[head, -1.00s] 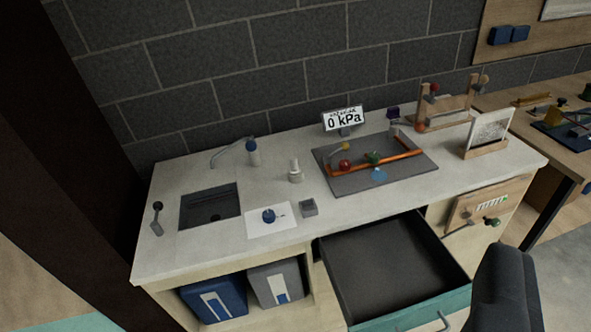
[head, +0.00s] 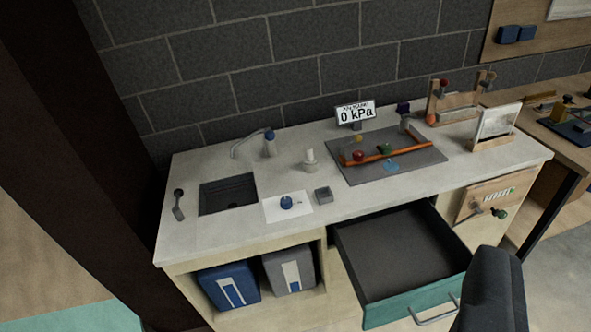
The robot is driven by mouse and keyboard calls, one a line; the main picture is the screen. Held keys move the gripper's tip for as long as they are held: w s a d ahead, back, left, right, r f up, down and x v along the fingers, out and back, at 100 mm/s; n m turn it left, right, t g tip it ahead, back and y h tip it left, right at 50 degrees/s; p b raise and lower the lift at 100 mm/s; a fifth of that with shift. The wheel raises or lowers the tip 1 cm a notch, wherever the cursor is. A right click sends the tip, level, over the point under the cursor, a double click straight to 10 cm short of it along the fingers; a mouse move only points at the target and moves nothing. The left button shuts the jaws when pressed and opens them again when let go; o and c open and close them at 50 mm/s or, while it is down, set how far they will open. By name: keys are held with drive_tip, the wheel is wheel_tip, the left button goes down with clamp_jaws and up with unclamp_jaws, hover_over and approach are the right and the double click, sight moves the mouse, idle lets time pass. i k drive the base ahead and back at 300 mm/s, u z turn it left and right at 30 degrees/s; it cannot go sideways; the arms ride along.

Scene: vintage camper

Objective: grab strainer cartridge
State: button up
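A small pale cylinder (head: 310,160) with a wider grey base stands upright on the counter, left of the grey board; it may be the strainer cartridge, but I cannot tell for sure. A small blue knob-like part (head: 286,202) sits on a white sheet (head: 304,213) nearer the front edge. A dark rounded shape at the lower right looks like my gripper (head: 494,290). It is well apart from the counter-top objects in the picture. Its fingertips cannot be made out, and I see nothing held.
An empty drawer (head: 395,245) stands open below the counter. A sink (head: 228,194) and faucet (head: 250,140) are at left. A small grey box (head: 324,195) lies by the sheet. The board (head: 425,157) carries orange pipework; a display (head: 356,112) reads 0 kPa.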

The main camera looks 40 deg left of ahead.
sight(309, 160)
drive_tip(key=z, duration=0.05)
drive_tip(key=k, duration=1)
drive_tip(key=u, duration=0.7)
drive_tip(key=i, duration=1)
drive_tip(key=u, duration=0.4)
drive_tip(key=i, duration=1.75)
drive_tip(key=z, duration=0.7)
